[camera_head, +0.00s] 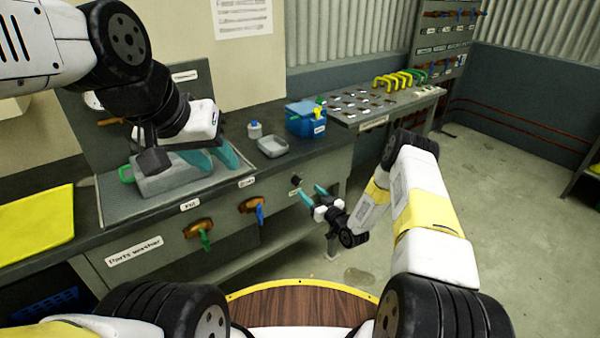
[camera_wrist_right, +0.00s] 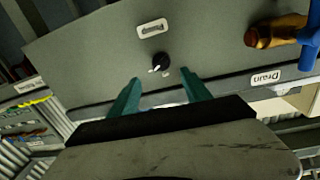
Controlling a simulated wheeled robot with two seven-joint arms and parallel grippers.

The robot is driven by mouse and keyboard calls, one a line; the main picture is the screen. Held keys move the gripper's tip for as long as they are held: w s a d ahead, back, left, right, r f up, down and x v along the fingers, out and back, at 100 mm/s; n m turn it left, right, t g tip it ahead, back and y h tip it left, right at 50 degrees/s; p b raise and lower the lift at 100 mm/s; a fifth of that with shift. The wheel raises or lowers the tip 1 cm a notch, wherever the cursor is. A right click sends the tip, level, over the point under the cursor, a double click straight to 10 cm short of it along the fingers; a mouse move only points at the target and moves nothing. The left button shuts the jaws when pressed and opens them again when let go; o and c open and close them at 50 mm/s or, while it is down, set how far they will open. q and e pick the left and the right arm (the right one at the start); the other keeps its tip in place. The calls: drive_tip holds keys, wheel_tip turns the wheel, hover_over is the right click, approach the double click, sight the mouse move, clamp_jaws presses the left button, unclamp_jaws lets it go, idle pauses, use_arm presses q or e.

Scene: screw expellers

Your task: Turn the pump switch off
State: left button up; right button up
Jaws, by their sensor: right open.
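The pump switch is a small black rotary knob (camera_head: 296,180) on the grey front panel of the parts washer (camera_head: 150,262). In the right wrist view the knob (camera_wrist_right: 155,61) shows a white pointer mark toward the lower left of that picture. My right gripper (camera_head: 312,193) is open and empty, with its teal fingers toward the knob; in its wrist view the fingertips (camera_wrist_right: 160,78) lie either side of the knob's line, apart from it. My left gripper (camera_head: 218,160) is over the washer basin, its teal fingers apart with nothing visible between them.
Left of the knob are a blue-handled drain valve (camera_head: 258,212) and a green-handled valve (camera_head: 203,235). On the counter are a blue box (camera_head: 305,119), a grey dish (camera_head: 272,147) and a small bottle (camera_head: 254,130). Floor (camera_head: 510,200) to the right is clear.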

sight(299, 183)
drive_tip(key=x, duration=0.7)
drive_tip(key=shift+w+a+f, duration=0.2)
drive_tip(key=shift+a, duration=0.1)
drive_tip(key=shift+c, duration=0.5)
clamp_jaws()
